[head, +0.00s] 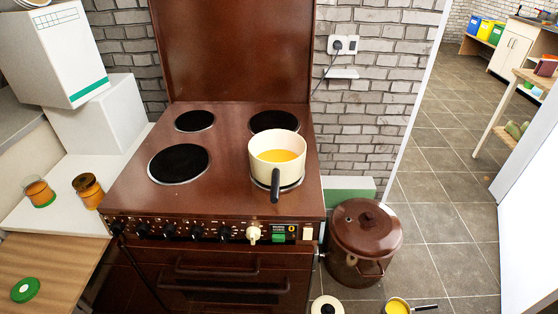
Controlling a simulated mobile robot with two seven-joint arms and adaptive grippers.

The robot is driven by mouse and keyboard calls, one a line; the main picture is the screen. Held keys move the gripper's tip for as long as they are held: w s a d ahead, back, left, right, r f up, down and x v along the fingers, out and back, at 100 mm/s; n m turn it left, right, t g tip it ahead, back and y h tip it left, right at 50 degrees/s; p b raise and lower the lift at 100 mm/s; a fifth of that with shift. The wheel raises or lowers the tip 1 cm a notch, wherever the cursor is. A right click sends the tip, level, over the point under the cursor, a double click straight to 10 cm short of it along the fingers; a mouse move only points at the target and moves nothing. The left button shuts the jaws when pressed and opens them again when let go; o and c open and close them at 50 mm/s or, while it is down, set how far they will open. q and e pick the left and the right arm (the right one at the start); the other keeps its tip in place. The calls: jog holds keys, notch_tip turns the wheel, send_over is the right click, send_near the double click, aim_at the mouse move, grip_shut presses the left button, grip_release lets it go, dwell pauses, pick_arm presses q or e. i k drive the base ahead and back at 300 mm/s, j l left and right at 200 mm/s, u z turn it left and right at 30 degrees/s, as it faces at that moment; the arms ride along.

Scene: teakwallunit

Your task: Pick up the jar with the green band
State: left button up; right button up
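The jar with the green band (40,192) stands on the white worktop at the left of the head view. It looks like clear glass with orange-brown contents, and the green shows low around its base. A second jar (88,191), darker amber, stands just right of it with a small gap between them. Neither gripper is in view.
A round green lid (25,290) lies on the wooden counter (55,262) in front. White boxes (100,118) stand behind the jars. The brown stove (222,150) on the right holds a cream saucepan (275,147). A brown lidded pot (366,235) stands on the floor.

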aim_at(37, 189)
jog(key=u, duration=1.65)
